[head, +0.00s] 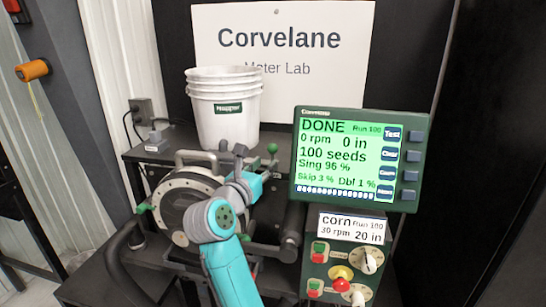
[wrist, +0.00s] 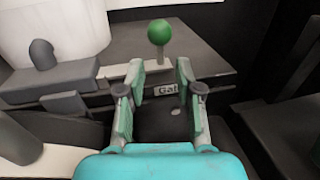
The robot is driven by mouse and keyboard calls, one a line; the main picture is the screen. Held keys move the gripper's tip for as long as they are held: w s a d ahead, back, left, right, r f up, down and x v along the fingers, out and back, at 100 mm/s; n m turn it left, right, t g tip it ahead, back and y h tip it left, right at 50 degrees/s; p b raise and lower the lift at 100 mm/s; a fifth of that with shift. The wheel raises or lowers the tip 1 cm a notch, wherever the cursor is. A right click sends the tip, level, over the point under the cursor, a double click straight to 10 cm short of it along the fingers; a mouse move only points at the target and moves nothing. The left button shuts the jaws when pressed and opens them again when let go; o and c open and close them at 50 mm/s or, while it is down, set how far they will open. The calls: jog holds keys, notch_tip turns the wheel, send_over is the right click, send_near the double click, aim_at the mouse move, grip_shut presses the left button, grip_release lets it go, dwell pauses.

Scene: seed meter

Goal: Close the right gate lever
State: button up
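The right gate lever (wrist: 159,34) has a green ball knob on a short grey post, upright in the wrist view, beyond my fingertips and roughly centred between them. In the head view, a green knob (head: 272,148) shows at the meter's right side, just right of my gripper (head: 238,158). My gripper (wrist: 160,72) is open with nothing between its fingers, and the lever is apart from them. A label (wrist: 168,90) reading "Gat…" shows between the fingers, partly hidden by the right one. My arm hides part of the seed meter (head: 178,205).
Another green knob (head: 143,208) is at the meter's left. A white bucket stack (head: 225,108) stands behind the meter. A green monitor (head: 358,158) reading "DONE" and a control box (head: 345,262) stand to the right. A grey handle (head: 197,157) arches over the meter.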

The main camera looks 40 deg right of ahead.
aim_at(272, 157)
jog(key=shift+x, duration=3)
grip_shut()
